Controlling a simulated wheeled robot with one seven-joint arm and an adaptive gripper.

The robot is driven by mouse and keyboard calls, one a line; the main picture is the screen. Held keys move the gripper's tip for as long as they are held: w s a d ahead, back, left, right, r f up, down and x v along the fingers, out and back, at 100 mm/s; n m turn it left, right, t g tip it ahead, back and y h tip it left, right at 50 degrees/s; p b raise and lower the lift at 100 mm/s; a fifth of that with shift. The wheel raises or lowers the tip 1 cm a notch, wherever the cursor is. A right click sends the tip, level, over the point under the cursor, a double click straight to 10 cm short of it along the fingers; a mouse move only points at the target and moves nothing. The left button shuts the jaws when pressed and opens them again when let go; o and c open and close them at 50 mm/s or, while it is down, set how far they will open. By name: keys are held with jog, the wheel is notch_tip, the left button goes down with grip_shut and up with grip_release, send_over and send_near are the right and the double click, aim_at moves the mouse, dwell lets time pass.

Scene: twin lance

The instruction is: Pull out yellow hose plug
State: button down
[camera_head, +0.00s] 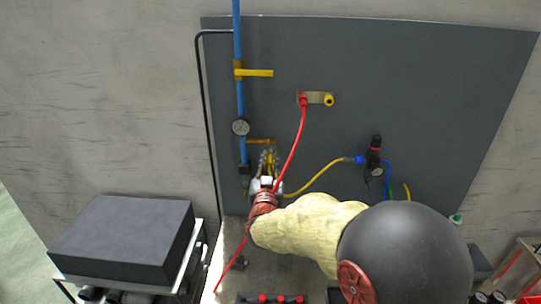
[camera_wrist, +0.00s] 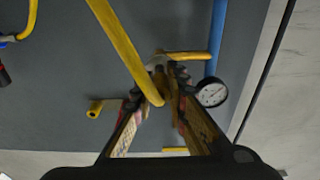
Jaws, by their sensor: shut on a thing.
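The yellow hose (camera_head: 325,172) curves left from a regulator (camera_head: 374,160) on the panel to my gripper (camera_head: 268,162). In the wrist view the yellow hose (camera_wrist: 120,45) comes down from the top, and its end lies between the fingers of my gripper (camera_wrist: 163,80). The gripper is shut on the yellow hose plug at that end; the fingers hide most of the plug. A short yellow branch (camera_wrist: 187,55) runs from the blue pipe (camera_wrist: 216,35) to behind the fingertips. I cannot tell whether the plug is seated in its socket.
A pressure gauge (camera_wrist: 212,92) sits just right of the fingers. In the head view a red hose (camera_head: 294,150) hangs from a bracket (camera_head: 316,98) and passes close by my gripper. A yellow valve handle (camera_head: 256,72) is higher up. A dark block (camera_head: 125,235) stands at lower left.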

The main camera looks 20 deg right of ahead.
aim_at(269, 165)
jog(key=shift+v, duration=1.7)
